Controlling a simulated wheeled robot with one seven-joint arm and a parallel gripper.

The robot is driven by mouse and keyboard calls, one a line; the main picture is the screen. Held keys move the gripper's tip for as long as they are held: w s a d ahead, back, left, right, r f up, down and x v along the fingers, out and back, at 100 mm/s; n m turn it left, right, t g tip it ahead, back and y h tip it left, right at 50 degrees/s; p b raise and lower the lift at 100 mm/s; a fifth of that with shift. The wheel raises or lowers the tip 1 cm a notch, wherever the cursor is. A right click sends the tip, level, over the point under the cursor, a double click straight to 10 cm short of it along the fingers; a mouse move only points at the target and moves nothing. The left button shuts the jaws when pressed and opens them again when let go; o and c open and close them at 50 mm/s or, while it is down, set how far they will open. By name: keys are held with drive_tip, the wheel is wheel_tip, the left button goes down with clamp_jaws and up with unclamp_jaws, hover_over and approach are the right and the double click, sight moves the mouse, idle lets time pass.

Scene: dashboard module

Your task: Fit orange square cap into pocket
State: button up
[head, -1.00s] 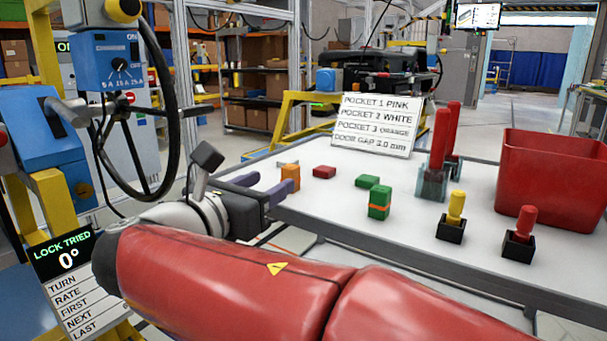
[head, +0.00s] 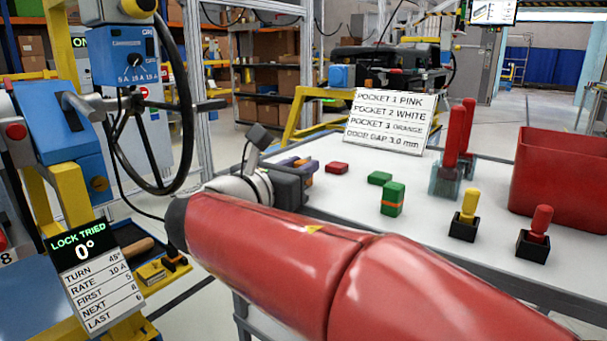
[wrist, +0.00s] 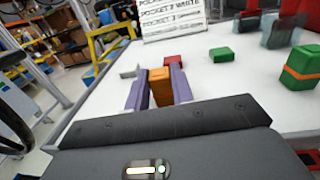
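An orange block (wrist: 160,88), the likely square cap, stands on the white table between the two purple fingers of my gripper (wrist: 161,92) in the wrist view. The fingers lie close along both its sides; whether they touch it is unclear. In the head view the orange block (head: 308,178) is mostly hidden behind the fingers of my gripper (head: 296,162). A sign (head: 390,122) on the table reads "POCKET 3 ORANGE". I cannot make out the pocket itself in either view.
A red block (head: 337,168), a green block (head: 380,178) and a green block with an orange band (head: 392,200) stand to the right. Yellow (head: 469,205) and red (head: 541,220) pegs in black bases and a red bin (head: 560,180) are further right. A handwheel (head: 160,120) is at left.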

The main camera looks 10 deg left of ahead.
drive_tip(key=c, duration=0.3)
